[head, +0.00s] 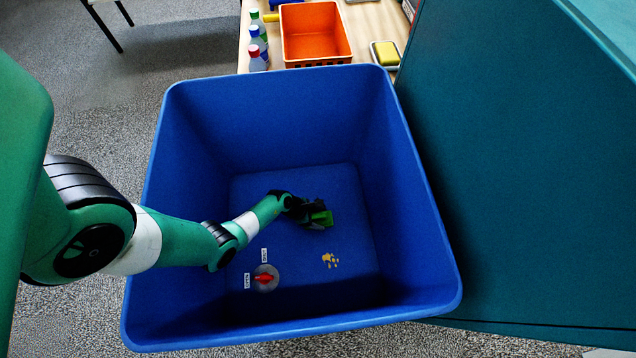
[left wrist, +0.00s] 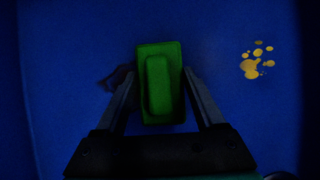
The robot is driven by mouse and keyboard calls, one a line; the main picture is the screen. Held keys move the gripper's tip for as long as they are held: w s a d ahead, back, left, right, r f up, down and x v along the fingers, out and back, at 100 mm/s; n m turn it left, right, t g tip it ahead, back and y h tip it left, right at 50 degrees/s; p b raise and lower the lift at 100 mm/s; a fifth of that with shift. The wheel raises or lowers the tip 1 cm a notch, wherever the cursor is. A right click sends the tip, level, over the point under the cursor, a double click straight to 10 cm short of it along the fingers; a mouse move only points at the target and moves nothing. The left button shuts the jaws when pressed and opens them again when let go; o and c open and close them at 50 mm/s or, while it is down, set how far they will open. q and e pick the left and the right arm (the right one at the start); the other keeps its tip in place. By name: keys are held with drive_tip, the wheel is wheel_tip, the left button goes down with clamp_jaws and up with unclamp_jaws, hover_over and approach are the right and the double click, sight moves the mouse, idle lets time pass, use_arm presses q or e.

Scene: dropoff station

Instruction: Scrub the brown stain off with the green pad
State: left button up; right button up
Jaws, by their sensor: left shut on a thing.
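My left gripper (head: 312,211) reaches down into the blue bin and is shut on the green pad (head: 322,218). In the left wrist view the pad (left wrist: 159,84) sits between the two fingers, with a raised grip block along its middle. The brown stain (head: 330,261) shows as a cluster of yellowish-brown spots on the bin floor, nearer the camera than the pad. In the left wrist view the stain (left wrist: 254,66) lies to the right of the pad, apart from it. I cannot tell whether the pad touches the floor. My right gripper is not in view.
The blue bin (head: 430,250) has high walls around the arm. A red-handled valve (head: 265,278) with two small labels is on its floor. Behind stand an orange basket (head: 315,35), several bottles (head: 258,45) and a yellow sponge (head: 386,53) on a table. A teal cabinet (head: 530,170) stands right.

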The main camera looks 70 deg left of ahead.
use_arm(q)
drive_tip(key=shift+f+b, duration=0.35)
drive_tip(key=shift+f, duration=0.05)
idle(0.7)
